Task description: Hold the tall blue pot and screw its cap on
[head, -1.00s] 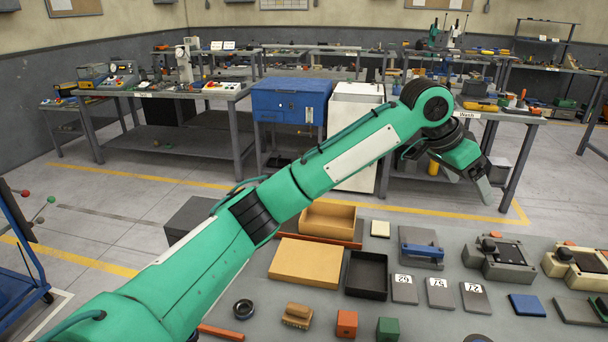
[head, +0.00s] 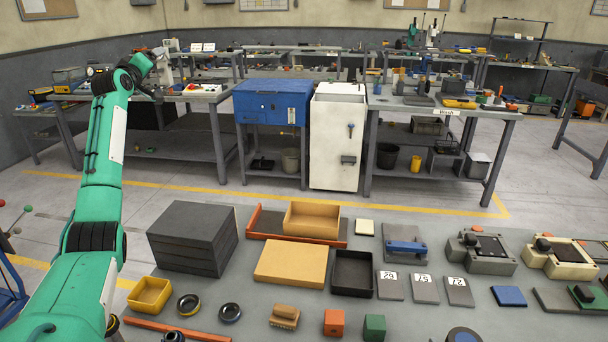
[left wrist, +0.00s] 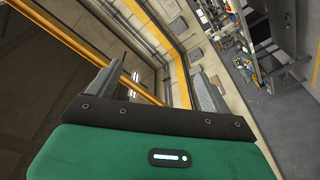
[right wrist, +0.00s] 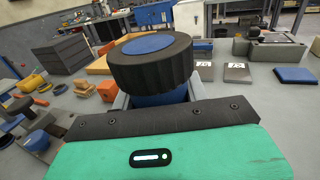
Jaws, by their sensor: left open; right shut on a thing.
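The tall blue pot (right wrist: 160,98) is between the fingers of my right gripper (right wrist: 158,103) in the right wrist view, with only a strip of its blue body showing. A broad black ribbed cap (right wrist: 150,65) with a blue disc on top sits over the pot's top; I cannot tell how tightly it is seated. The cap also shows at the bottom edge of the head view (head: 462,335). My left gripper (left wrist: 150,90) is open and empty, its fingers wide apart in the left wrist view. In the head view its arm reaches up at the left, far from the pot.
A dark stacked block (head: 193,238), an open tan box (head: 312,220), numbered plates (head: 425,288) and fixtures (head: 482,252) stand behind.

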